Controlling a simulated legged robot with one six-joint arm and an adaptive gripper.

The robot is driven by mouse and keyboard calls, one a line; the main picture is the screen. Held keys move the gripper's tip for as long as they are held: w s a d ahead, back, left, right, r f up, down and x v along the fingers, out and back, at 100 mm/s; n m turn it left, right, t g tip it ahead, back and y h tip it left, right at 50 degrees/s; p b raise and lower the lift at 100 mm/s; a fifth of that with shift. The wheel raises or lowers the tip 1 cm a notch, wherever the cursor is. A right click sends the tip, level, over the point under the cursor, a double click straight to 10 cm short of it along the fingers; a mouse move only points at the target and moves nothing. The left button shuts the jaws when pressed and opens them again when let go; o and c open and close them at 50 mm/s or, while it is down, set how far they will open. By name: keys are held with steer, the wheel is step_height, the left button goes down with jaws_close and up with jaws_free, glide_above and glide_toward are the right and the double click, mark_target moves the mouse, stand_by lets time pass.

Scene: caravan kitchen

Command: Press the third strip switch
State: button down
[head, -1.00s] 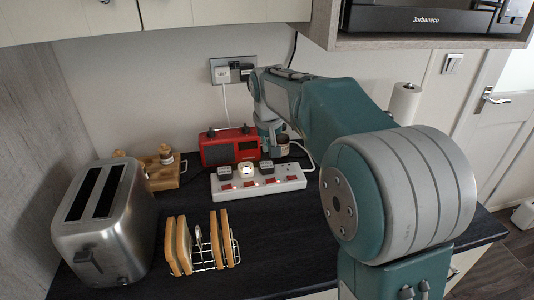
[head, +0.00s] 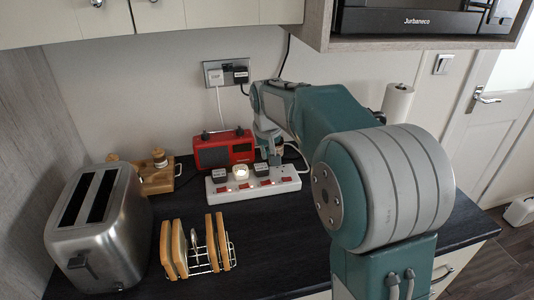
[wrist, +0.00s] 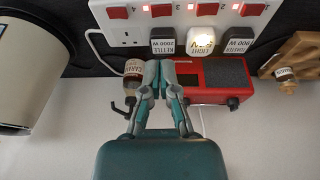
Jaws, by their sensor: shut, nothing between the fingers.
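The white power strip (head: 252,183) lies on the dark counter with a row of red switches along its near edge. Counted from the left in the head view, the third switch (head: 265,184) sits in front of a dark plug; it also shows in the wrist view (wrist: 163,10), second from the left there. My gripper (wrist: 165,63) is shut and empty. In the head view my gripper (head: 275,161) hangs at the strip's right part, behind the switch row. Its fingertips look apart from the switches; contact with the strip cannot be told.
Labelled plugs, including a lit light plug (head: 241,172), stand in the strip. A red radio (head: 226,150) is behind it, and a small jar (wrist: 133,68) is beside my fingers. A toaster (head: 98,226) and toast rack (head: 213,262) stand left; the counter right of the rack is clear.

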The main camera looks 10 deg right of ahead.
mark_target(268, 181)
steer(key=x, duration=0.6)
steer(key=s+x, duration=0.1)
steer(key=x, duration=0.2)
steer(key=shift+w+d+f, duration=0.1)
steer(key=shift+f, duration=0.1)
steer(key=shift+d+f, duration=0.1)
steer(key=shift+f, duration=0.55)
